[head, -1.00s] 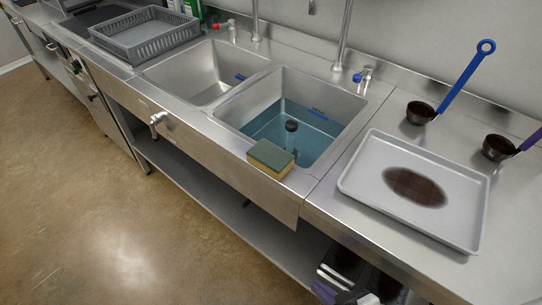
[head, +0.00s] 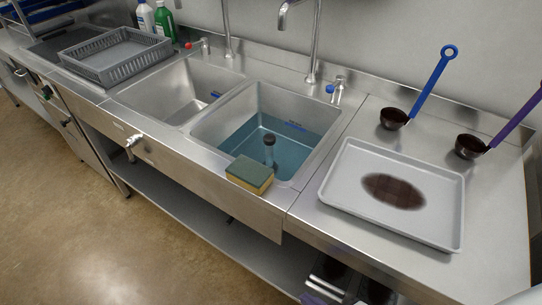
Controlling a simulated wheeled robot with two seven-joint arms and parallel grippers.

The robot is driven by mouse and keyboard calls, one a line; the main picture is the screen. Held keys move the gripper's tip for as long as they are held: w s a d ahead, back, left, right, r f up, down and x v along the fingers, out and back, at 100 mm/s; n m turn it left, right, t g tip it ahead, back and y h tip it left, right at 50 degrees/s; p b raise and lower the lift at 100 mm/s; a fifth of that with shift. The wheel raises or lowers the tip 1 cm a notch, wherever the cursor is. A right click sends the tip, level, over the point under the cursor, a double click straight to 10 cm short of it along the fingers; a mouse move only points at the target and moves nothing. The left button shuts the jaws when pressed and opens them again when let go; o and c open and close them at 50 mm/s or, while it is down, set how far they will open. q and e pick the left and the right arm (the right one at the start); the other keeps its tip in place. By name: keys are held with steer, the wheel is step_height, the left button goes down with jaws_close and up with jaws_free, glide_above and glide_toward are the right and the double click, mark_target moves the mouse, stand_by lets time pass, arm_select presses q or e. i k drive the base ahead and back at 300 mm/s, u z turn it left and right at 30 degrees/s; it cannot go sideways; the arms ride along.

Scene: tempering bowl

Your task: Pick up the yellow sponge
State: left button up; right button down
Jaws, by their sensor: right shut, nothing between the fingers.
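The yellow sponge (head: 250,175) has a green top layer and yellow sides. It lies on the front steel rim of the right sink basin, just beside the basin opening. A pale part of my right gripper (head: 524,297) shows at the bottom right corner, cut off by the picture edge. It is far to the right of the sponge and apart from it; the right gripper is shut and empty. Its fingertips are hard to make out. My left gripper is not in view.
The right basin (head: 235,130) holds bluish water with a dark-topped standpipe (head: 269,148). A grey tray (head: 330,188) with a brown patch and two ladles (head: 393,118) (head: 470,146) lie on the right counter. A grey rack (head: 115,55) is at left. Dark items (head: 330,268) sit below the counter.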

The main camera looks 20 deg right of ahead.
mark_target(246, 172)
steer(key=u, duration=1.7)
steer(key=i, duration=1.65)
steer(key=z, duration=3.45)
